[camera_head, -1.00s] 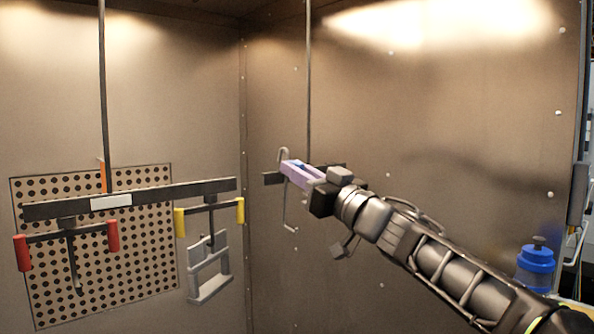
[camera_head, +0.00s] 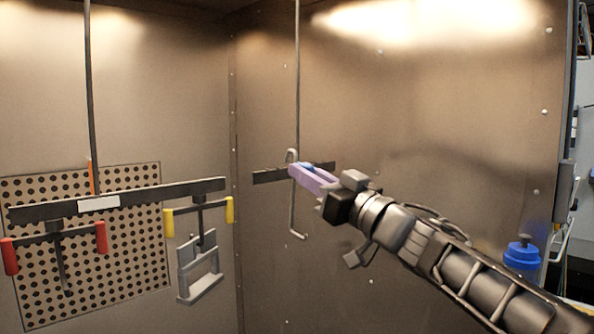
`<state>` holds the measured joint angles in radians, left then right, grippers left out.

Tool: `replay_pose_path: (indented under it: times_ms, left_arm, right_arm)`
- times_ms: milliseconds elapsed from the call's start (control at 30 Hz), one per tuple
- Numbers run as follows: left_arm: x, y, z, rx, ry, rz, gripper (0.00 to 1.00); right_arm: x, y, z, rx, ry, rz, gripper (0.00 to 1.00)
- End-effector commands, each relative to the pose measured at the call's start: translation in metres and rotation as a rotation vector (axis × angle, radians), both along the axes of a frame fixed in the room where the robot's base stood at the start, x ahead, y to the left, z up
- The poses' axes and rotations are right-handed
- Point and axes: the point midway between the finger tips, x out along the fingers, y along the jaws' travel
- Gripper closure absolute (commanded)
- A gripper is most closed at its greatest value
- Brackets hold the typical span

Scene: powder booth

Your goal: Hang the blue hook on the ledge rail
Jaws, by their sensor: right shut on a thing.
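My right gripper (camera_head: 312,178), with pale purple fingers, is shut on the hook, a thin grey S-shaped rod (camera_head: 293,215) with a blue part (camera_head: 307,168) between the fingers. The hook hangs upright, its curved top at the height of a short dark rail (camera_head: 268,176) on a thin vertical rod. In the picture the hook's top overlaps this rail near the rod; I cannot tell whether they touch. The fingers and wrist hide part of the rail. A longer dark rail (camera_head: 155,195) with a white label hangs at the left. My left gripper is not in view.
A red-ended hanger (camera_head: 55,239) and a yellow-ended hanger (camera_head: 199,208) with a grey frame (camera_head: 199,272) hang at the longer rail. A perforated panel (camera_head: 130,275) is behind. A blue container (camera_head: 522,256) stands at right. Metal booth walls enclose the space.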

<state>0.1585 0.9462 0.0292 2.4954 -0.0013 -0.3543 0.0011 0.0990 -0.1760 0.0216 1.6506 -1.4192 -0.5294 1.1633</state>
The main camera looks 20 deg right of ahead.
Motion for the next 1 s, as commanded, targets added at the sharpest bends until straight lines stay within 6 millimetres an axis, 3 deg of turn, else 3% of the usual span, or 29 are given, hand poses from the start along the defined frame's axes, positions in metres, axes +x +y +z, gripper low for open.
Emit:
replay_pose_path:
  times_ms: [400, 1000]
  left_arm:
    - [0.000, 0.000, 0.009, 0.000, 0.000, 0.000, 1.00]
    - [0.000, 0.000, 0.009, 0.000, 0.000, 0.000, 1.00]
  right_arm:
    - [-0.032, -0.012, 0.001, 0.000, -0.001, 0.000, 1.00]
    - [-0.033, -0.013, -0.001, 0.001, 0.000, 0.001, 1.00]
